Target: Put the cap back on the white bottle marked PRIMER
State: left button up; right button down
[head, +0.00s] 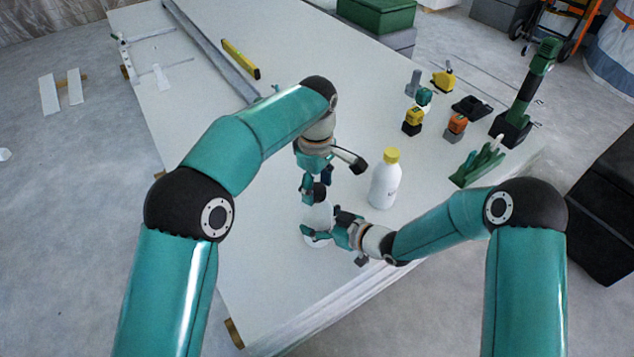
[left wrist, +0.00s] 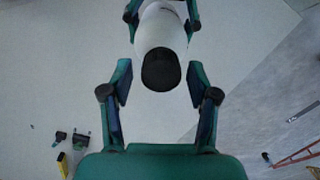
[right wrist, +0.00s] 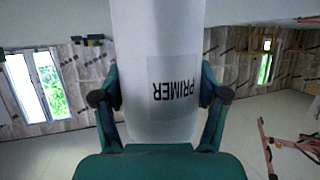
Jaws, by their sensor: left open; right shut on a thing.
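The white bottle marked PRIMER (right wrist: 165,100) stands between the fingers of my right gripper (right wrist: 160,78), which is shut on it. The label reads upside down in the right wrist view. In the head view the bottle (head: 318,214) is partly hidden by both grippers near the table's front edge. A black cap (left wrist: 161,70) shows at the bottle's top in the left wrist view, in line with the bottle; I cannot tell how tightly it sits. My left gripper (head: 314,188) is open above the bottle, its fingers on either side of the cap and apart from it.
A second white bottle with a yellow cap (head: 384,180) stands right of my grippers on the white table (head: 275,245). Several tools and a green rack (head: 478,165) stand farther right. A yellow level (head: 240,59) and a long metal rail (head: 208,45) lie at the back.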

pick_arm(q)
grip_shut()
pick_arm(e)
jog(key=shift+f, duration=0.1)
pick_arm(q)
jog(key=m, duration=0.5)
jog(key=shift+m, duration=0.4)
pick_arm(e)
jog(key=shift+s, duration=0.1)
pick_arm(q)
jog(key=m, duration=0.4)
jog(key=shift+d, duration=0.1)
jog(key=m, duration=0.6)
jog(key=shift+m, duration=0.3)
jog(key=m, duration=0.5)
jog(key=shift+o, duration=0.8)
grip_release()
jog(key=shift+r, duration=3.65)
